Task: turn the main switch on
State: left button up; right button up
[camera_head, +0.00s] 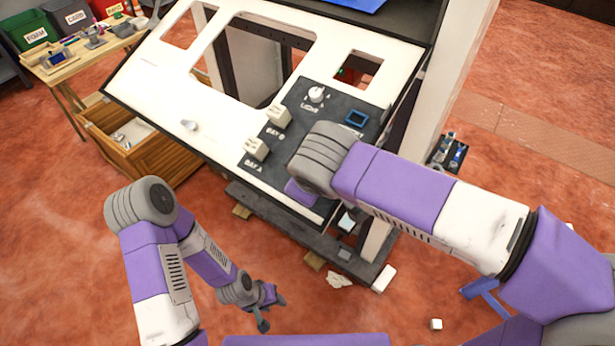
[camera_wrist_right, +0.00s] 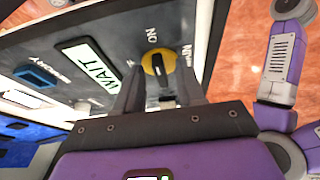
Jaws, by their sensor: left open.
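The main switch (camera_wrist_right: 158,63) is a dark knob on a yellow disc in the right wrist view, with ON lettered beside it. In the head view it is hidden behind my right arm. My right gripper (camera_wrist_right: 162,85) is at the switch, its two fingers apart on either side of the knob's near end; I cannot tell whether they touch it. My left gripper (camera_head: 272,312) is open and empty, low over the floor in front of the machine.
The sloping control panel (camera_head: 225,128) carries a white dial (camera_head: 317,94), two cream switches (camera_head: 279,115) and a blue-framed button (camera_head: 357,118). A WAIT display (camera_wrist_right: 89,64) is beside the main switch. A workbench (camera_head: 85,62) and wooden crate (camera_head: 150,150) stand to the left.

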jog(key=p+v, duration=0.1)
jog(key=v, duration=0.6)
jog(key=shift+s+r+p, duration=0.15)
jog(key=shift+r+p, duration=0.1)
jog(key=shift+p, duration=0.05)
dwell(0.4)
